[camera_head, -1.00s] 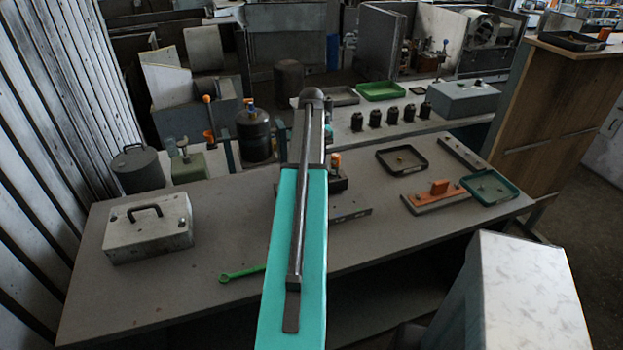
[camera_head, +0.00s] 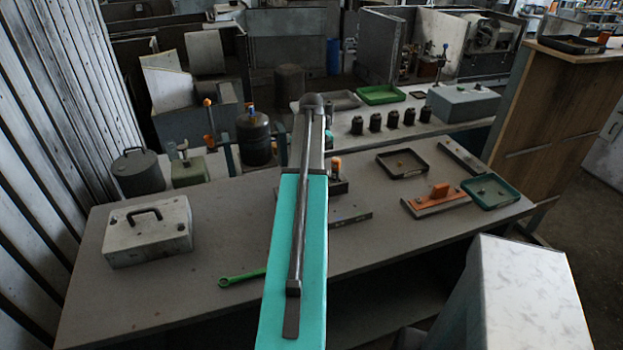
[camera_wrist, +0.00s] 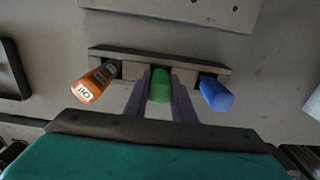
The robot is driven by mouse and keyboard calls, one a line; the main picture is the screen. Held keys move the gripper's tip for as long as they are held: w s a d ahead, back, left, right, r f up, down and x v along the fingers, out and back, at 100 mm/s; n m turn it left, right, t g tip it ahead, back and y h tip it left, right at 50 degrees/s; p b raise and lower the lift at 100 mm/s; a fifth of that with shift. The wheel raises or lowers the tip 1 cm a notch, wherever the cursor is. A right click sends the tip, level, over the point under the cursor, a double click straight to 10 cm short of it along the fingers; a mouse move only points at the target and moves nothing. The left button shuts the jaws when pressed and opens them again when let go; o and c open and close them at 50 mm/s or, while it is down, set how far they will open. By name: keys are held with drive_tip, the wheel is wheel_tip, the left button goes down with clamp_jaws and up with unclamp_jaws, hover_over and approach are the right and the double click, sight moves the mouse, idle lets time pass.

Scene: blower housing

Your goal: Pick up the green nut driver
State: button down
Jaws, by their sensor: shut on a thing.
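The green nut driver (camera_wrist: 160,84) is seen handle-on in the wrist view, at the middle slot of a dark rack (camera_wrist: 133,63). My gripper (camera_wrist: 160,98) is shut on it, with one finger on each side of the green handle. The handle is still at the rack, and I cannot tell whether it is lifted. In the head view my arm hides the gripper and the green nut driver.
In the wrist view, an orange handle (camera_wrist: 94,83) stands left of the green one and a blue handle (camera_wrist: 215,93) right. In the head view, a green wrench (camera_head: 241,277) and grey case (camera_head: 147,231) lie on the bench. Trays (camera_head: 402,163) stand right.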

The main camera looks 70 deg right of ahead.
drive_tip(key=shift+r, duration=0.15)
drive_tip(key=shift+r+p, duration=3.15)
drive_tip(key=shift+r, duration=1.7)
drive_tip(key=c, duration=2.1)
unclamp_jaws()
clamp_jaws()
drive_tip(key=shift+s, duration=0.1)
